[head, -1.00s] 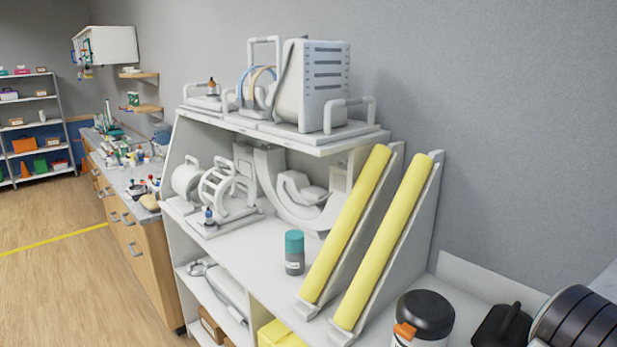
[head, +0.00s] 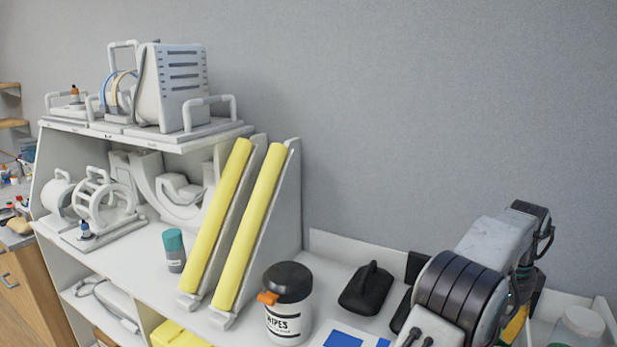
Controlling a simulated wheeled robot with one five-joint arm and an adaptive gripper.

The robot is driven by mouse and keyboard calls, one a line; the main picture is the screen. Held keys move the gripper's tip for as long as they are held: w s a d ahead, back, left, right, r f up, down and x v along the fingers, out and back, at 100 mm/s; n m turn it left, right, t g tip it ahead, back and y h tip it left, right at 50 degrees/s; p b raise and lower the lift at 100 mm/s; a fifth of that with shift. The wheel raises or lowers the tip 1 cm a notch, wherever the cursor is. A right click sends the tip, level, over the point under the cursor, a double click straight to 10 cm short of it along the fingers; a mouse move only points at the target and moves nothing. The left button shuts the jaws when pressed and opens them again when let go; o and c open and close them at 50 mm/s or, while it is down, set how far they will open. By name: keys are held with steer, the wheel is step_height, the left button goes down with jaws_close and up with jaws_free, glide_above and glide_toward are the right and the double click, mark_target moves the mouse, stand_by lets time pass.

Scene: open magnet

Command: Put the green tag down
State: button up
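My arm reaches in at the lower right of the head view, over the right part of the counter. My gripper (head: 526,290) points down behind the large dark joint of my arm. Its fingers are mostly hidden, so I cannot tell whether they are open or shut. A small yellow and green patch shows just below it, but it is too covered to tell what it is. I cannot make out the green tag for certain anywhere.
A wipes tub (head: 288,308), a black-handled block (head: 366,290) and a blue-and-white card (head: 345,338) lie on the counter. A clear jar (head: 580,328) stands at the far right. Left are two yellow sloped bars (head: 250,225), a teal-capped bottle (head: 174,252) and white coil equipment (head: 175,85).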

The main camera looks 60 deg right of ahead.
steer(key=shift+s, duration=0.15)
steer(key=shift+w, duration=0.4)
steer(key=w+a+f+n, duration=0.7)
steer(key=w+a+n, duration=0.5)
steer(key=w+a, duration=0.55)
steer(key=w+a+f+n, duration=0.6)
steer(key=w+a+n, duration=0.65)
steer(key=w, duration=0.75)
steer(key=w+a+f+n, duration=0.7)
steer(key=w+a+n, duration=0.4)
steer(key=w+a, duration=0.75)
steer(key=shift+w+d+f+b, duration=0.1)
steer(key=shift+w+f+b, duration=0.05)
steer(key=shift+f+b, duration=0.8)
steer(key=shift+w+d+f+b, duration=0.1)
steer(key=shift+w+f+b, duration=0.05)
steer(key=shift+f+b, duration=0.75)
steer(key=shift+w+f+b, duration=0.15)
steer(key=shift+f+b, duration=0.65)
steer(key=shift+b, duration=0.3)
